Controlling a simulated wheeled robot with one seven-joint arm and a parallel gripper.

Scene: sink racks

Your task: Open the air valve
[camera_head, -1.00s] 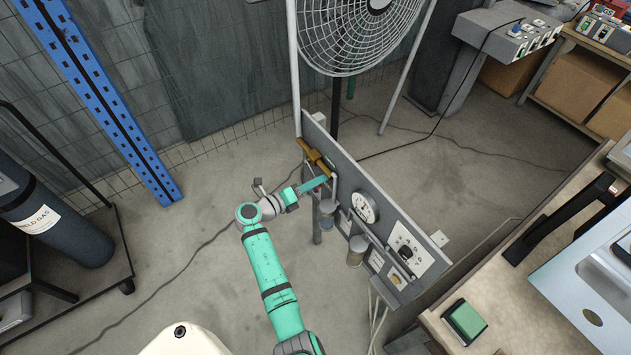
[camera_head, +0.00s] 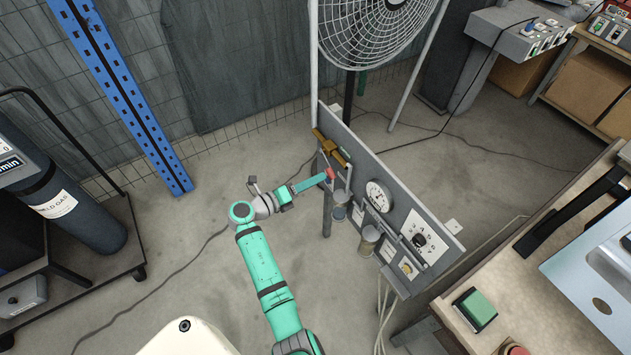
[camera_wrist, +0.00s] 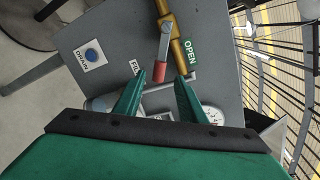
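The air valve is a brass fitting (camera_head: 330,147) on the upper left of the grey panel (camera_head: 385,180). In the wrist view, the brass valve (camera_wrist: 176,38) has a grey lever (camera_wrist: 165,42) with a red end (camera_wrist: 160,71). A green "OPEN" label (camera_wrist: 190,53) is right of the brass body. My gripper (camera_wrist: 161,77) is open, its two green fingers apart with the red end between their tips in the picture. Whether they touch it, I cannot tell. In the head view, my gripper (camera_head: 322,181) is near the red end (camera_head: 329,173).
The panel also carries a gauge (camera_head: 378,196), a dial (camera_head: 420,241) and cylindrical cups. A fan (camera_head: 375,25) stands behind it. A workbench (camera_head: 500,285) is at the right, and a gas cylinder (camera_head: 75,205) on a cart at the left.

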